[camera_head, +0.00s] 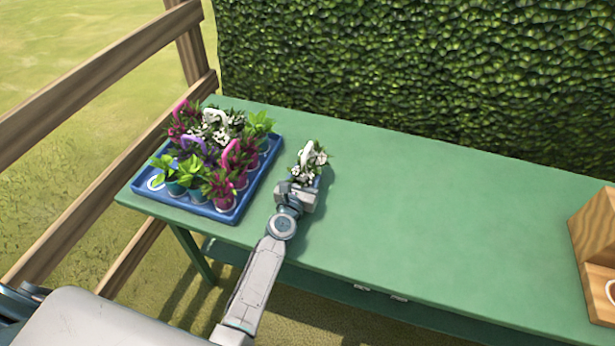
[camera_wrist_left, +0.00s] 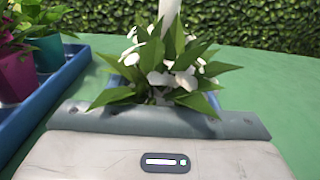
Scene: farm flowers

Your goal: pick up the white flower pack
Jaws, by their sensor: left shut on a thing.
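The white flower pack (camera_head: 312,159) has white blooms, green leaves and a white handle. It is just right of the blue tray, over the green table. My left gripper (camera_head: 303,183) is shut on it from the near side. In the left wrist view the white flower pack (camera_wrist_left: 165,72) rises upright beyond the gripper body, which hides its lower part and the fingertips. I cannot tell whether its base touches the table. My right gripper is not in view.
A blue tray (camera_head: 232,213) with several potted plants, some with pink, purple or white handles, stands on the left of the green table (camera_head: 430,210). A wooden box (camera_head: 596,235) is at the far right. The table's middle is clear. A hedge (camera_head: 420,70) stands behind, a wooden fence (camera_head: 95,85) left.

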